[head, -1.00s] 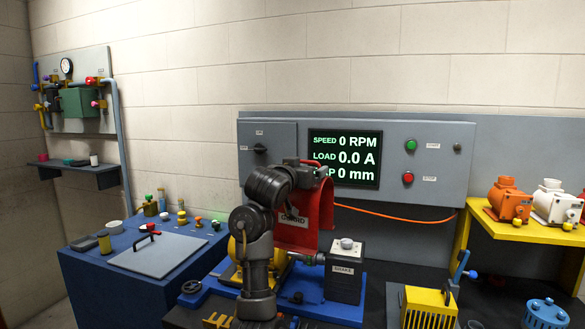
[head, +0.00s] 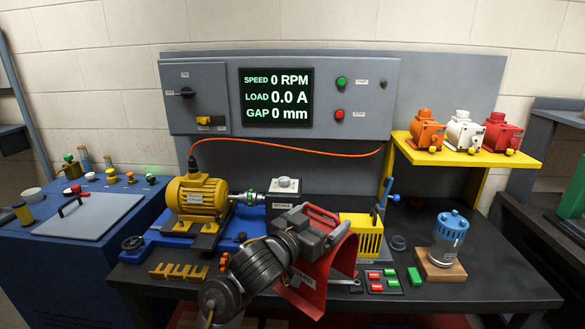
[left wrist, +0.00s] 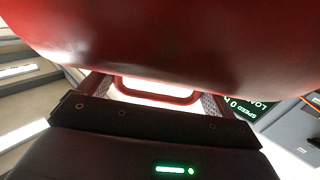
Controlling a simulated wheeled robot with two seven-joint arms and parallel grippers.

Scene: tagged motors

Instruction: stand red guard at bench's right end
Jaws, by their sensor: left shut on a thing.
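The red guard (head: 313,274), a curved cover with a "GUARD" label, hangs tilted in the air over the front middle of the dark bench (head: 490,288). My left gripper (head: 338,234) is shut on its handle. In the left wrist view the guard's red surface (left wrist: 170,40) fills the top, and its handle (left wrist: 157,97) lies between the fingers of my left gripper (left wrist: 155,92). The bench's right end has bare black top in front of and right of a blue motor on a wooden block (head: 440,270). My right gripper is not in view.
The blue motor (head: 450,236) stands upright near the right end. A yellow slotted box (head: 362,237), red and green tags (head: 382,280) and a green block (head: 415,276) lie between it and the guard. A yellow motor (head: 198,195) sits left; a yellow shelf (head: 440,152) holds three motors.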

